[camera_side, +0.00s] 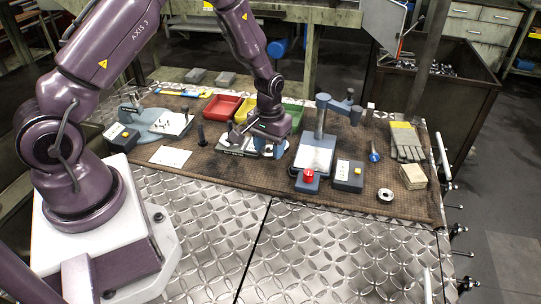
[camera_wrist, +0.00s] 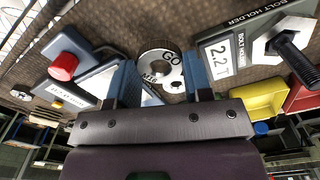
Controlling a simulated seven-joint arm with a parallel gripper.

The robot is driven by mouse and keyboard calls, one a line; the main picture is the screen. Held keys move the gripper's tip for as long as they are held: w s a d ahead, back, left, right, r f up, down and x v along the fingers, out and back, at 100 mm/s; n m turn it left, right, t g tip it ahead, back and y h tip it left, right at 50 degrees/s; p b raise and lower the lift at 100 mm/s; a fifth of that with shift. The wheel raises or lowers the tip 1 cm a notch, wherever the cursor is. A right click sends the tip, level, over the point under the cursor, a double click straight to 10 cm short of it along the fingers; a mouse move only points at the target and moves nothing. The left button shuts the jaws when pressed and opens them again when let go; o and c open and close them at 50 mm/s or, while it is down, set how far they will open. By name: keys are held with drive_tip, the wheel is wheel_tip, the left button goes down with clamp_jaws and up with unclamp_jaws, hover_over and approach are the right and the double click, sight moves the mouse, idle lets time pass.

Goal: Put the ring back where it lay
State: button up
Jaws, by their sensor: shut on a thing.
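My gripper (camera_side: 268,150) is over the brown mat, just left of the press-like stand. In the wrist view its two blue fingers (camera_wrist: 161,78) are shut on a pale metal ring (camera_wrist: 152,50) marked GO and M16, one finger on each side of it. In the side view the held ring is mostly hidden by the gripper, and I cannot tell its exact height above the mat. A second steel ring (camera_side: 385,194) lies flat on the mat at the right, left of a small wooden block.
A bolt holder plate (camera_wrist: 237,54) with a bolt is beside the ring. The stand (camera_side: 316,155), a box with a red button (camera_side: 308,175) and a dark box (camera_side: 348,176) are right of the gripper. Red (camera_side: 222,107) and green bins stand behind. The front metal table is clear.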

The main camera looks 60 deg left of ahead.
sight(271, 166)
drive_tip(key=shift+w+a+f, duration=0.1)
drive_tip(key=shift+w+f, duration=0.05)
drive_tip(key=shift+f, duration=0.75)
drive_tip(key=shift+w+f, duration=0.1)
drive_tip(key=shift+f, duration=0.75)
drive_tip(key=shift+f, duration=0.15)
drive_tip(key=o, duration=0.7)
drive_tip(key=shift+c, duration=0.2)
